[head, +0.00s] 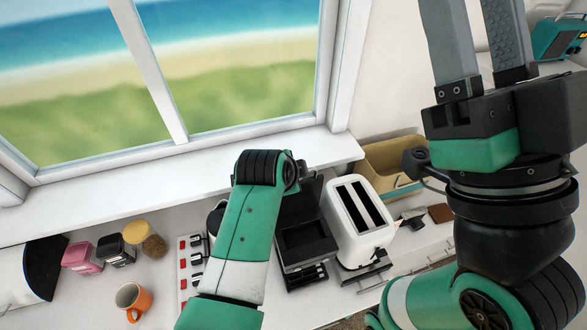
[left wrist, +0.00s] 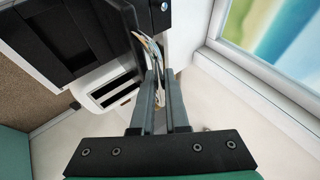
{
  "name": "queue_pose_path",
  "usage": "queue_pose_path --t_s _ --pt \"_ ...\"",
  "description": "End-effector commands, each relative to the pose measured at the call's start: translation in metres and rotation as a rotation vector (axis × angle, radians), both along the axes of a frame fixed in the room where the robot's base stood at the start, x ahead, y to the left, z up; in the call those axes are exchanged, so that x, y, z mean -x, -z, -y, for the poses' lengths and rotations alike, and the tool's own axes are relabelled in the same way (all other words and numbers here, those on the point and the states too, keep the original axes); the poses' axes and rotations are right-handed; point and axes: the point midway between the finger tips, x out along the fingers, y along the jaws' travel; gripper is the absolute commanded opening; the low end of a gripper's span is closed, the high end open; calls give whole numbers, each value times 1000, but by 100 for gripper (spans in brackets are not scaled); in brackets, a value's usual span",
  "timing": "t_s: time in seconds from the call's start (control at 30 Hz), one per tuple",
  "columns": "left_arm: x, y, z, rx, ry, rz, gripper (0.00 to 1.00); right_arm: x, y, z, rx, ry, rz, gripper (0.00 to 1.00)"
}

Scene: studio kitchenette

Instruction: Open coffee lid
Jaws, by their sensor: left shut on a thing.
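The black coffee machine (head: 303,240) stands on the counter, left of the white toaster. In the left wrist view its dark body (left wrist: 75,45) fills the upper left. My left gripper (left wrist: 159,72) is shut on a thin, curved, silvery part (left wrist: 150,45) beside the machine, seemingly the lid's handle; the exact grip is partly hidden by the fingers. In the head view my left wrist covers these fingers and part of the machine. My right gripper (head: 473,25) is at the upper right, well away from the machine, its fingers apart with nothing visible between them; their tips are out of frame.
The white toaster (head: 357,222) stands close on the right, with a tan box (head: 395,160) behind it. The window sill (head: 110,210) runs behind. A power strip (head: 186,270), several jars (head: 115,250) and an orange mug (head: 134,299) are at the left.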

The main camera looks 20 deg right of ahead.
Motion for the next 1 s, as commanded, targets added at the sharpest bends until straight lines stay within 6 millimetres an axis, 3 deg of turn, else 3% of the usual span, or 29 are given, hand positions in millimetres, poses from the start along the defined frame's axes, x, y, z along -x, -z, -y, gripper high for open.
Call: queue_pose_path --t_s 0.47,0.5,0.67,1.0 --pt "2 -2 0 2 -1 -13 0 0 2 0 0 0 1 50" --pt "2 -2 0 2 -1 -13 14 0 2 0 0 0 1 50" --pt "3 -1 -1 1 0 -13 42 0 2 0 0 0 1 50" --pt "4 2 -1 -3 0 -20 42 0 3 0 0 0 1 50"
